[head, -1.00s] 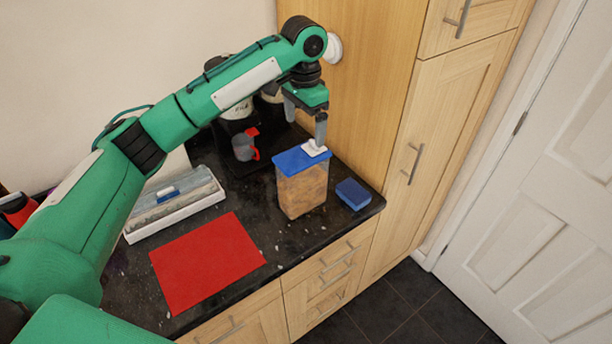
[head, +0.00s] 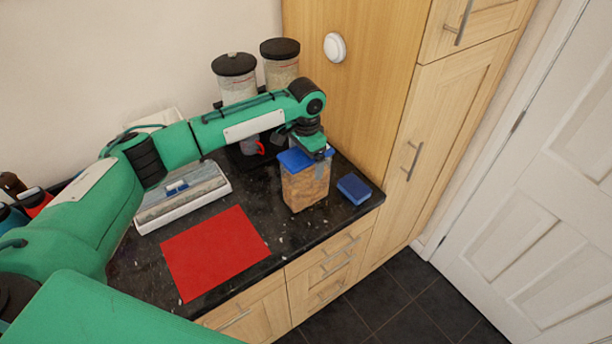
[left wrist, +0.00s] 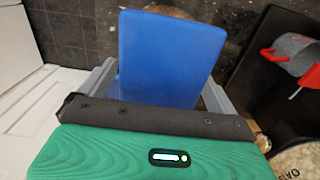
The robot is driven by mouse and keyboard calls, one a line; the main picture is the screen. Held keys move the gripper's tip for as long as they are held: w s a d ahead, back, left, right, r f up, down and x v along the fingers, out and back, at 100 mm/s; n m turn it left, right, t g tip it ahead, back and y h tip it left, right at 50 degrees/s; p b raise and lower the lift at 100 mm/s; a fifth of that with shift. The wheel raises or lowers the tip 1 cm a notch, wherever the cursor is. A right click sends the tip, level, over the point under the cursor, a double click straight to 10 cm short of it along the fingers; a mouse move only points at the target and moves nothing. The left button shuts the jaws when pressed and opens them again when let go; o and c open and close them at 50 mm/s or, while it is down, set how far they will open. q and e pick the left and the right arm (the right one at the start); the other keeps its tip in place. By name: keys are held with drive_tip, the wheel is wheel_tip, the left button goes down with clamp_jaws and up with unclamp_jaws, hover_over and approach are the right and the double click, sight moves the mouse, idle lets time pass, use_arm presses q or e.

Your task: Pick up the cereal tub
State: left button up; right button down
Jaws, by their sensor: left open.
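The cereal tub (head: 305,188) is a clear upright container with brown contents and a blue lid, standing on the dark counter near its right end. In the left wrist view its blue lid (left wrist: 168,55) fills the middle. My left gripper (head: 318,160) is over the tub, pointing down, its fingers reaching to about lid level. In the left wrist view the grey fingers of the gripper (left wrist: 158,85) show on either side of the lid, open. The far parts of the fingers are hidden behind the lid and the palm. My right gripper is not in view.
A blue sponge-like block (head: 354,190) lies right of the tub. A red mat (head: 215,252) and a white tray-like box (head: 185,200) lie to the left. Two dark-lidded jars (head: 235,75) and a red-handled cup (head: 252,147) stand behind. A tall wooden cupboard (head: 365,110) borders the counter.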

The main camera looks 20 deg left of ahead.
use_arm(q)
drive_tip(key=c, duration=1.7)
drive_tip(key=shift+c, duration=0.6)
drive_tip(key=shift+r, duration=0.1)
